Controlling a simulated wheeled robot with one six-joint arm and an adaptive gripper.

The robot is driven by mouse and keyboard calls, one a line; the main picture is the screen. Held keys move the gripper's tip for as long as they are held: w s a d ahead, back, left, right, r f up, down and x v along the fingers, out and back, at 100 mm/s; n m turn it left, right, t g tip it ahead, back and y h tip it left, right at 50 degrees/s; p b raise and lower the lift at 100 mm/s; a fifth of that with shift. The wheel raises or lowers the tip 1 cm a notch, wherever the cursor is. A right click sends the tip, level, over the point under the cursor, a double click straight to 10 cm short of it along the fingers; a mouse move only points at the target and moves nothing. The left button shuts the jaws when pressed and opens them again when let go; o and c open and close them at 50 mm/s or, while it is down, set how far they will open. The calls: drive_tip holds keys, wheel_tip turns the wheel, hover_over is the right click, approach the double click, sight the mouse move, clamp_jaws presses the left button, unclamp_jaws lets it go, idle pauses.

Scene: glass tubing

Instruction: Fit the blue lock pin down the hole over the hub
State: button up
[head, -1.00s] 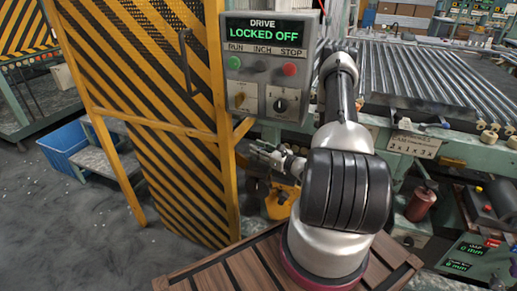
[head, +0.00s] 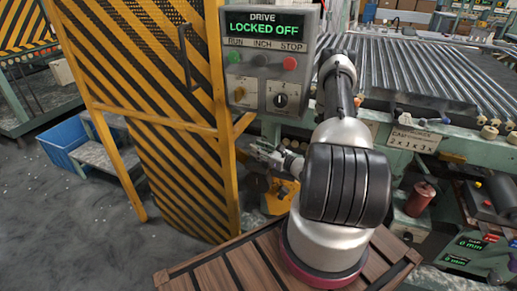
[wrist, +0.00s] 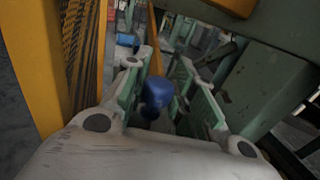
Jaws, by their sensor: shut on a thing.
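The blue lock pin (wrist: 157,92) shows in the wrist view as a rounded blue head between the two pale green fingers of my gripper (wrist: 172,85). My gripper is shut on it. In the head view my gripper (head: 267,155) is small, beside the yellow guard post and below the control box; the pin cannot be made out there. A yellow part (head: 281,196) sits just below my gripper. The hub and its hole cannot be made out in either view, so I cannot tell how the pin's lower end lies.
The yellow-and-black striped guard (head: 165,110) stands close on the left. The control box (head: 268,65), reading "LOCKED OFF", is above. The roller conveyor (head: 420,75) lies right. In the wrist view, green machine frame (wrist: 270,85) is close on the right. A blue crate (head: 65,143) stands far left.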

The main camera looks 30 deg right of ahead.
drive_tip(key=shift+f, duration=0.95)
drive_tip(key=o, duration=1.1)
drive_tip(key=v, duration=1.2)
